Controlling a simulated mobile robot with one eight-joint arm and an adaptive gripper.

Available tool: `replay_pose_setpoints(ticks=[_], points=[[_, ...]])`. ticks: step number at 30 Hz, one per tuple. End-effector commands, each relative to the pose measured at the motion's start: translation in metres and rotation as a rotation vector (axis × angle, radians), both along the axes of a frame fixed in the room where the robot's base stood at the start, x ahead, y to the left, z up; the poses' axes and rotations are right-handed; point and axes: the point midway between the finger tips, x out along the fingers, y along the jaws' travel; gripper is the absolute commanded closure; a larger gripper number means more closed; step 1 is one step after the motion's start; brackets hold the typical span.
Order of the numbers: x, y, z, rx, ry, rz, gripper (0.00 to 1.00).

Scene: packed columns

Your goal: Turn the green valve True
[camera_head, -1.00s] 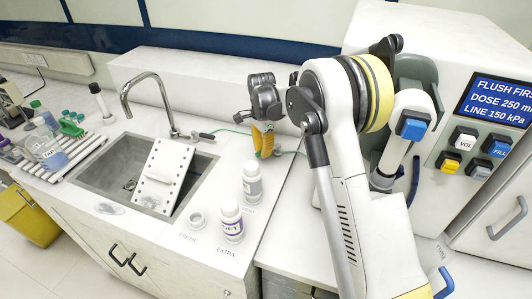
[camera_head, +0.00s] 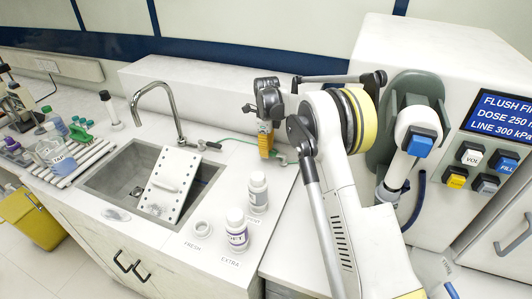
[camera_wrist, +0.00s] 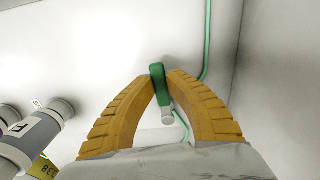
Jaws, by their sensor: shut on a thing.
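The green valve handle (camera_wrist: 158,82) shows in the wrist view, between the yellow fingertips of my gripper (camera_wrist: 161,80). The fingers are shut on it, with its grey round end (camera_wrist: 168,118) showing below between them. In the head view my gripper (camera_head: 265,150) points down at the back of the counter, right of the sink. The handle is mostly hidden there behind the fingers; a thin green hose (camera_head: 236,137) runs beside it.
The sink (camera_head: 115,182) with a white perforated board (camera_head: 165,195) is to the left. White bottles (camera_head: 258,192) (camera_head: 236,232) stand in front of my gripper. The white machine (camera_head: 450,60) with a screen reading LINE 300 kPa (camera_head: 500,115) stands at right.

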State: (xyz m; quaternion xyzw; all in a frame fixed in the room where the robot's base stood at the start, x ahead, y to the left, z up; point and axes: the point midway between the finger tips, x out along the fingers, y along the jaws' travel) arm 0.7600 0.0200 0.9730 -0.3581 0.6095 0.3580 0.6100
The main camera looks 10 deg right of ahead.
Motion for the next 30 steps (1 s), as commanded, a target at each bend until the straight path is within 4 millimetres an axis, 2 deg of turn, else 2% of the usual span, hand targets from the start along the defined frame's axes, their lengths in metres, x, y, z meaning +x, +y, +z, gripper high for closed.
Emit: replay_pose_setpoints(ticks=[9, 23, 24, 25, 30], points=[[0.0049, -0.0036, -0.0003, -0.001, 0.001, -0.087, 1.00], [0.0054, -0.0041, -0.0005, -0.001, 0.001, -0.097, 1.00], [0.0054, -0.0041, -0.0005, -0.001, 0.001, -0.097, 0.72], [0.0054, -0.0041, -0.0004, -0.001, 0.001, -0.097, 0.62], [0.0054, -0.0039, -0.0002, -0.001, 0.001, -0.096, 0.60]])
